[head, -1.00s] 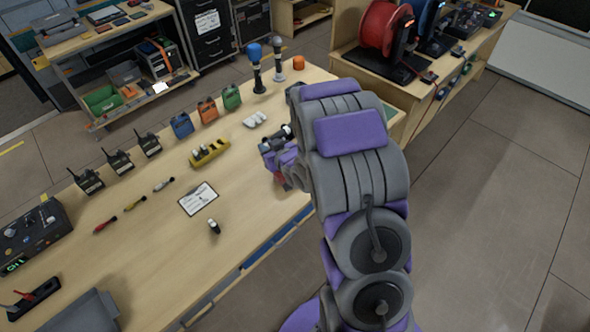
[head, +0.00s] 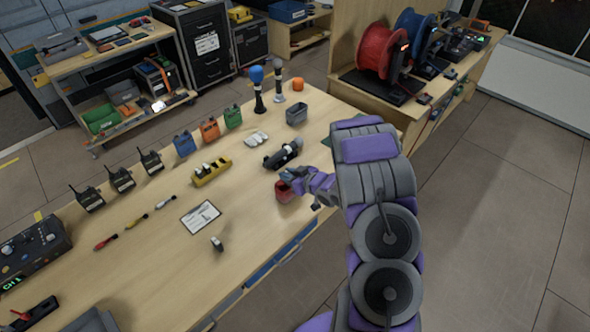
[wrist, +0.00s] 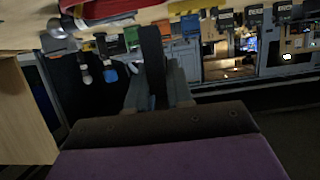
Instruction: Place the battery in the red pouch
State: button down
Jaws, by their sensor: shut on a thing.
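The red pouch (head: 284,191) stands near the table's front edge in the head view, partly hidden by my gripper (head: 290,176), which is just above or beside it. I cannot tell whether they touch. In the wrist view, a red shape like the pouch (wrist: 108,9) is at the top left. My gripper (wrist: 156,88) is shut on a dark, block-like thing, seemingly the battery (wrist: 152,52), which sticks out past the fingers. In the head view the held battery is too small to make out.
A dark camera-like device (head: 283,154) lies just behind my gripper. Blue (head: 184,144), orange (head: 210,130) and green (head: 232,117) pouches stand in a row behind. A yellow holder (head: 212,172), a grey bin (head: 297,115) and a clipboard (head: 201,217) also sit on the table.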

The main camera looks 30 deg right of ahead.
jog(key=w+d, duration=0.1)
jog(key=d, duration=0.1)
jog(key=w+d, duration=0.2)
jog(key=w+d+f, duration=0.1)
jog(key=w+d, duration=0.1)
jog(key=shift+w, duration=0.15)
jog(key=shift+d+f, duration=0.1)
jog(key=shift+d, duration=0.1)
jog(key=f, duration=0.1)
jog(key=a+f, duration=0.1)
jog(key=f+b, duration=0.1)
jog(key=shift+a, duration=0.25)
jog(key=c, duration=1.2)
grip_release()
jog(key=shift+d+f, duration=0.15)
jog(key=shift+d, duration=0.35)
jog(key=shift+o, duration=0.9)
jog(key=shift+a+r, duration=0.2)
jog(key=shift+a, duration=0.8)
jog(key=p+v, duration=0.1)
jog(key=v, duration=1.1)
jog(key=shift+d, duration=0.2)
